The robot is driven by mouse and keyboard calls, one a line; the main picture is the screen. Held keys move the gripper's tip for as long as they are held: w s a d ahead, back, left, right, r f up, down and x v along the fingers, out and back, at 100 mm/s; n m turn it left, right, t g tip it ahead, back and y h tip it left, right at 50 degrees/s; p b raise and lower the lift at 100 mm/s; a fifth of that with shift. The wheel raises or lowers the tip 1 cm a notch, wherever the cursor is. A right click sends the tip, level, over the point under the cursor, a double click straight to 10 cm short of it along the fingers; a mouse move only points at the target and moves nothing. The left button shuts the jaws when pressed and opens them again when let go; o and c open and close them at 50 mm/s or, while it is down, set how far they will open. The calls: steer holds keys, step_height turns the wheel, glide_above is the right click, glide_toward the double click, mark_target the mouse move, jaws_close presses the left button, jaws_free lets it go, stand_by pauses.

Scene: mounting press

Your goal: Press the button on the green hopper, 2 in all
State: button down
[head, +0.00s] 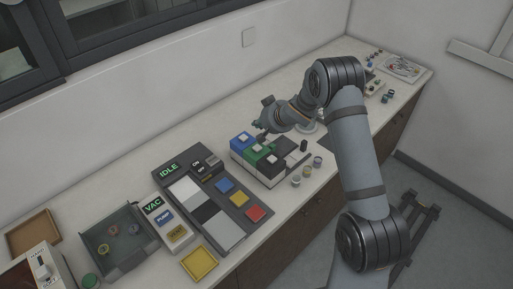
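The green hopper (259,155) is in the middle of the head view, between a blue hopper (240,142) and a black one (271,170) in one row. Each has a small pale patch on top; I cannot make out which part of the green one is its button. My gripper (262,137) is just behind and above the row, near the blue and green hoppers. It is small and dark here, so I cannot tell whether the fingers are open or shut, or whether they touch anything.
A grey press panel (222,241) with an IDLE display and coloured buttons lies left of the hoppers. Several small cups (307,171) stand in front of them. A VAC box (153,207), a dark tray (92,237) and a yellow tray (199,263) are at the lower left.

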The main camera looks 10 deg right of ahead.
mark_target(258, 148)
steer(key=shift+f, duration=0.1)
step_height(258, 148, down, 9)
steer(key=b, duration=0.9)
stand_by(1.3)
steer(key=shift+f, duration=0.25)
steer(key=shift+f+b, duration=0.5)
steer(key=shift+b, duration=0.05)
stand_by(0.6)
stand_by(0.3)
steer(key=shift+r+p, duration=0.95)
steer(key=shift+p, duration=0.05)
